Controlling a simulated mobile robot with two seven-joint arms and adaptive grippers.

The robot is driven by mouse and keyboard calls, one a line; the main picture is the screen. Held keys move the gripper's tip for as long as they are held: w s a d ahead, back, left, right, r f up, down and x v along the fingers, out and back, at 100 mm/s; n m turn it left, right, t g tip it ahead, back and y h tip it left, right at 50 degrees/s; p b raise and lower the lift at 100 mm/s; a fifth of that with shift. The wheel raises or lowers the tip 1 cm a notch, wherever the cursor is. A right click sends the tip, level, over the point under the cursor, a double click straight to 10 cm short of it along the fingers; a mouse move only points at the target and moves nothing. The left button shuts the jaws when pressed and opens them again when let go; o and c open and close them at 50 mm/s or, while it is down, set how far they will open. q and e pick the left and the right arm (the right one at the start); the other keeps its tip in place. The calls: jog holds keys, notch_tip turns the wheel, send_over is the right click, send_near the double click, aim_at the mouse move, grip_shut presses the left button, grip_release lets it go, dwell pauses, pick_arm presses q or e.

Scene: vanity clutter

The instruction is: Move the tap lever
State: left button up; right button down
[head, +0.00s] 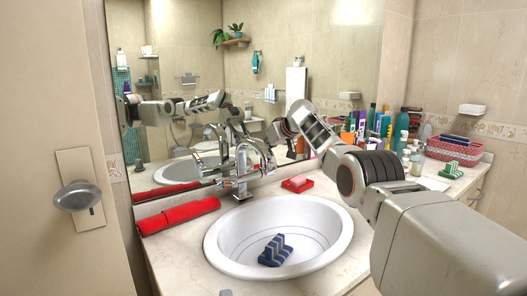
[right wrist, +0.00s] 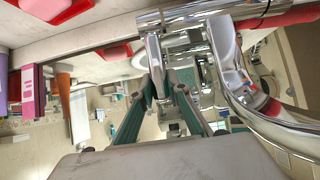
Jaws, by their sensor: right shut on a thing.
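The chrome tap (head: 240,178) stands at the back rim of the white basin (head: 225,240). In the right wrist view its shiny curved body (right wrist: 260,110) fills the right side. The tap lever (right wrist: 155,68) is a flat chrome bar reaching down between my fingertips. My right gripper (head: 243,150) is at the top of the tap. In the right wrist view my right gripper (right wrist: 165,88) is shut on the lever, with one finger on each side. In the head view the gripper partly hides the lever. My left gripper is not in view.
A dark striped cloth (head: 275,250) lies in the basin. A red rolled towel (head: 180,215) lies left of the tap, and a red soap dish (head: 297,184) behind the basin. Several bottles (head: 400,128) and a red basket (head: 455,150) stand at right. A mirror (head: 190,60) backs the counter.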

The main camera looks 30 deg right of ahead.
jog(key=shift+r, duration=0.1)
jog(key=c, duration=1.9)
grip_release()
jog(key=shift+w, duration=0.1)
jog(key=shift+s+d+r, duration=0.1)
jog(key=shift+s+r, duration=0.15)
jog(key=shift+s, duration=0.1)
jog(key=v, duration=1.1)
jog(key=shift+s, duration=0.1)
jog(key=shift+f, duration=0.1)
